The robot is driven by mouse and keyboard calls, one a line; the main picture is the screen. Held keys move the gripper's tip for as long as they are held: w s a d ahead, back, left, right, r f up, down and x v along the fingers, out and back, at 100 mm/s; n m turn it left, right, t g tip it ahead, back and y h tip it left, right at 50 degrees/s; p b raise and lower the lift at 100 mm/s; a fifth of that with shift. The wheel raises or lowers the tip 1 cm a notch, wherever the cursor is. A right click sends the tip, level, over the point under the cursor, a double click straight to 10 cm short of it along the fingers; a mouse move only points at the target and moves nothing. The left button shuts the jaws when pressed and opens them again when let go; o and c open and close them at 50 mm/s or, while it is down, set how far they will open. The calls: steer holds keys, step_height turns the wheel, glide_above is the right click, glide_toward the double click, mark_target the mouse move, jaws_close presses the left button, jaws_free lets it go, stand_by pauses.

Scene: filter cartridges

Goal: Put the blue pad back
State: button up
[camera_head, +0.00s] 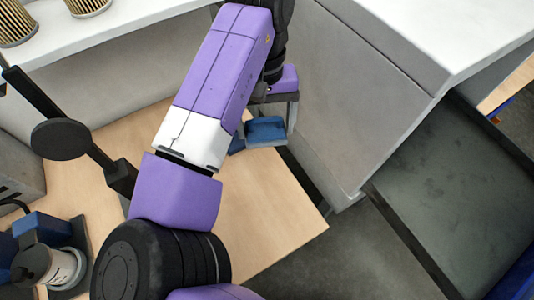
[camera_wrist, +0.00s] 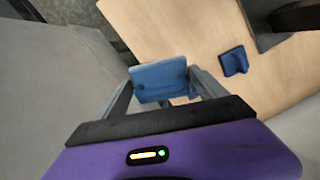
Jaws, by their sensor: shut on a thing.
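My gripper (camera_wrist: 165,84) is shut on a blue pad (camera_wrist: 160,78), with one grey finger on each side of it. In the head view my gripper (camera_head: 274,122) holds this blue pad (camera_head: 266,128) above the wooden board, close to the grey cabinet side. A second, smaller-looking blue pad (camera_wrist: 234,61) lies on the wooden board (camera_wrist: 185,30) in the wrist view. Part of it shows in the head view (camera_head: 237,146) beside my arm. My arm hides part of the board between them.
A black rod with a round disc (camera_head: 60,138) rises at the left. A device with a white cylinder and blue parts (camera_head: 62,268) stands at lower left. Pleated cartridges (camera_head: 88,5) stand on the white shelf (camera_head: 120,22). A dark tray (camera_head: 455,190) is at right.

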step_height(320, 180, down, 14)
steer(key=shift+f+p, duration=0.1)
steer(key=shift+p, duration=0.5)
steer(key=shift+f, duration=0.1)
steer(key=o, duration=1.3)
steer(key=shift+c, duration=0.2)
steer(key=r, duration=0.4)
steer(key=w+r+b, duration=0.1)
steer(key=r, duration=0.7)
steer(key=shift+w+a+r+b, duration=0.1)
steer(key=shift+w+a+b, duration=0.1)
steer(key=shift+b, duration=0.1)
steer(key=shift+s, duration=0.1)
